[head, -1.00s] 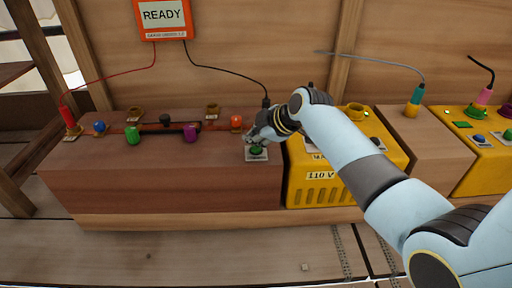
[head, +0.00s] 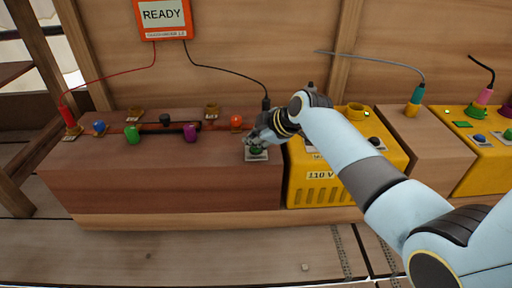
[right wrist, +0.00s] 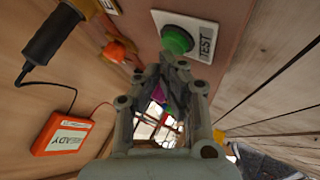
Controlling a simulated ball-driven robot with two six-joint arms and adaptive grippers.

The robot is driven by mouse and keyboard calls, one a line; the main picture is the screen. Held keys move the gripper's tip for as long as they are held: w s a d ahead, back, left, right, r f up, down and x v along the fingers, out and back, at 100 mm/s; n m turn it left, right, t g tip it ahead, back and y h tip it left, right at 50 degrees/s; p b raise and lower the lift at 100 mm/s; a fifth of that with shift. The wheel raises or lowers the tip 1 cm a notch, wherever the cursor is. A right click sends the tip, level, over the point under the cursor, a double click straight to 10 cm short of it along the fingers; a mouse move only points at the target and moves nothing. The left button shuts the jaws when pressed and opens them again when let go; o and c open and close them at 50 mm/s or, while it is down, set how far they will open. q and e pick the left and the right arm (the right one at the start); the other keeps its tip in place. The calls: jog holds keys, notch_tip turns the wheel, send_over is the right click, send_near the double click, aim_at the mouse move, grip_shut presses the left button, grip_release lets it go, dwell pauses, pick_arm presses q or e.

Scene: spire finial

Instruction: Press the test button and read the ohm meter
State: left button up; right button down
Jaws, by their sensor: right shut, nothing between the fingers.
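The green test button (head: 257,150) sits on a white plate at the right end of the brown wooden box. In the right wrist view the button (right wrist: 177,40) stands beside a label reading TEST. My right gripper (head: 254,139) is shut and empty, with its fingertips right at the button; I cannot tell whether they touch it. In the right wrist view the closed fingers (right wrist: 174,70) point just below the button. The orange ohm meter (head: 162,17) on the back wall reads READY; it also shows in the right wrist view (right wrist: 62,132). My left gripper is out of view.
The wooden box (head: 165,175) carries several coloured knobs, a red plug (head: 67,117) and a black plug (head: 266,104) wired to the meter. A yellow 110 V box (head: 320,190) stands close on the right, under my right arm. A second yellow unit (head: 480,160) is farther right.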

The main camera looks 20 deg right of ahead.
aim_at(254, 148)
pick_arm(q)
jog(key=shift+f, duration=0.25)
pick_arm(e)
jog(key=shift+f, duration=0.45)
dwell(0.5)
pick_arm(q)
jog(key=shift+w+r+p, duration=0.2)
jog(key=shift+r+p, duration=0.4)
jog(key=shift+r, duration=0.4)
pick_arm(e)
jog(key=shift+r, duration=0.85)
notch_tip(254, 148, up, 5)
jog(key=p, duration=0.4)
jog(key=shift+r, duration=0.1)
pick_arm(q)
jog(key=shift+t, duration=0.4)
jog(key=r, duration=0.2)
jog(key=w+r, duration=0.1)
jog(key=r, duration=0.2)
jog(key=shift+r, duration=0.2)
